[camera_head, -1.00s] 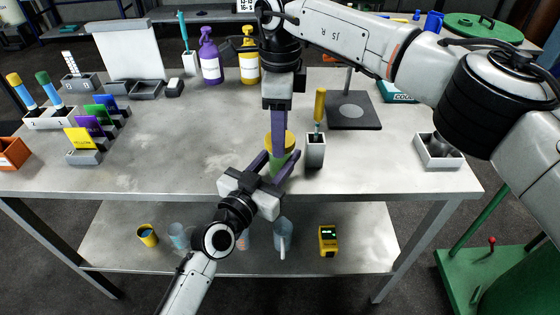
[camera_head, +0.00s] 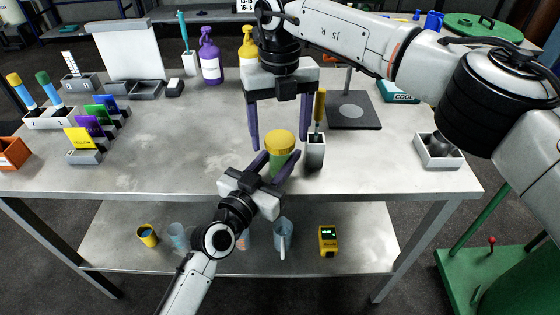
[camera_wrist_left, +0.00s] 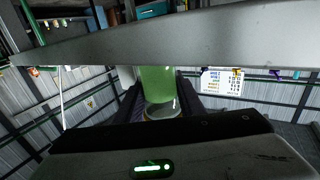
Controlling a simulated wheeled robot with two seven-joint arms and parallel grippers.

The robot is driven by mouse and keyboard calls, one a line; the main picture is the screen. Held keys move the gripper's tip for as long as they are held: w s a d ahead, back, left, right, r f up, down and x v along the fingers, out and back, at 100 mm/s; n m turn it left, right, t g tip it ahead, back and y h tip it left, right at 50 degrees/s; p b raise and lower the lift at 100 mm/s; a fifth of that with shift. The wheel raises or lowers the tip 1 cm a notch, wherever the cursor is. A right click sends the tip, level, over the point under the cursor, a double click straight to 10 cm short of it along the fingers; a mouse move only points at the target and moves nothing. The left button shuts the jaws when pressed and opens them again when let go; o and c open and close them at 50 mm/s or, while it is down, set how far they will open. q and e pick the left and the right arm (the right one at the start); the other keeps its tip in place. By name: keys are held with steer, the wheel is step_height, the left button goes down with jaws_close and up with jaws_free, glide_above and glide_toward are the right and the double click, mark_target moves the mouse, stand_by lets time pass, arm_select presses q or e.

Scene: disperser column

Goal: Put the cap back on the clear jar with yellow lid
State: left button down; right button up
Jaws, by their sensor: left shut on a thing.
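The jar (camera_head: 277,167) looks clear with green contents and stands upright near the table's front edge. Its yellow lid (camera_head: 281,142) sits on top of it; whether it is screwed tight cannot be told. My left gripper (camera_head: 276,169) is shut around the jar's body from the front. The green jar body also shows between the left fingers in the left wrist view (camera_wrist_left: 158,84). My right gripper (camera_head: 279,142) is open above, pointing down, with one purple finger on each side of the lid and visible gaps between.
A grey holder (camera_head: 315,153) with a yellow-handled tool stands close to the right finger. A dark plate stand (camera_head: 353,112) and a white tray (camera_head: 437,152) are further right. Coloured cards (camera_head: 84,143) and a tube rack (camera_head: 50,118) stand left. The table's left middle is clear.

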step_height(320, 180, up, 12)
stand_by(0.6)
arm_select(q)
steer(key=c, duration=1.1)
jaws_free()
steer(key=v, duration=1)
steer(key=shift+s, duration=0.1)
arm_select(e)
steer(key=shift+f, duration=0.15)
